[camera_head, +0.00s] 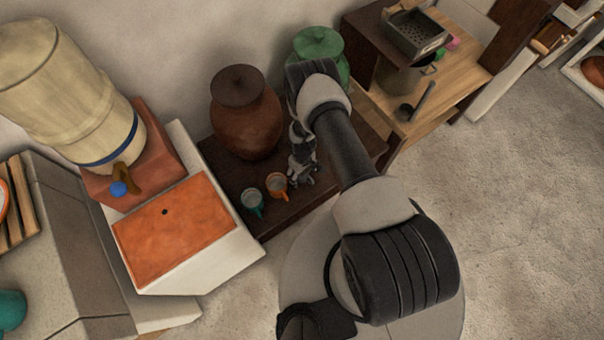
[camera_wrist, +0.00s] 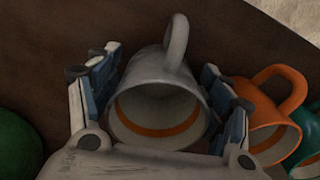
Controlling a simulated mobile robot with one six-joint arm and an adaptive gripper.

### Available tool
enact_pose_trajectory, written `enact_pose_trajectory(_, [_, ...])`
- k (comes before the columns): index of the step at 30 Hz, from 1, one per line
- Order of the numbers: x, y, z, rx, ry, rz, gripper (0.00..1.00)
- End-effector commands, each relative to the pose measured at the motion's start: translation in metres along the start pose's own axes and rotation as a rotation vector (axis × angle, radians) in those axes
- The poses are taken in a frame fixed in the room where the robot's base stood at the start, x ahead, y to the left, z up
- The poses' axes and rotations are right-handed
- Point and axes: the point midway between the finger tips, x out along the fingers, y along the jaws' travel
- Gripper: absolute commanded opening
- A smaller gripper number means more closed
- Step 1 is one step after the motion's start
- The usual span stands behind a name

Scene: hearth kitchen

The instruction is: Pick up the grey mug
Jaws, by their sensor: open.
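The grey mug (camera_wrist: 150,72) is in the middle of the wrist view, its mouth toward the camera and its handle pointing away to the far side. An orange band shows inside it. My gripper (camera_wrist: 163,72) is open, with one finger on each side of the mug. I cannot tell whether the fingers touch it. In the head view my gripper (camera_head: 301,172) is low over the dark wooden table (camera_head: 284,211), and the grey mug cannot be made out there behind the gripper and arm.
An orange mug (camera_head: 277,184) stands close beside my gripper, with a teal mug (camera_head: 252,198) left of it. A large brown jar (camera_head: 246,122) and a green jar (camera_head: 318,44) stand behind. An orange-topped white cabinet (camera_head: 176,228) is at left.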

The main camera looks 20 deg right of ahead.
Motion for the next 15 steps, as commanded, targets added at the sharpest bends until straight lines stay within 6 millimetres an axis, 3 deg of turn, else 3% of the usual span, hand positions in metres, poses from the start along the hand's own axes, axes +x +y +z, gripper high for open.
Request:
enact_pose_trajectory(2, [-0.0012, 0.0001, -0.0002, 0.0, 0.0, 0.0, 0.72])
enact_pose_trajectory(15, [-0.0013, 0.0001, -0.0001, 0.0, 0.0, 0.0, 0.44])
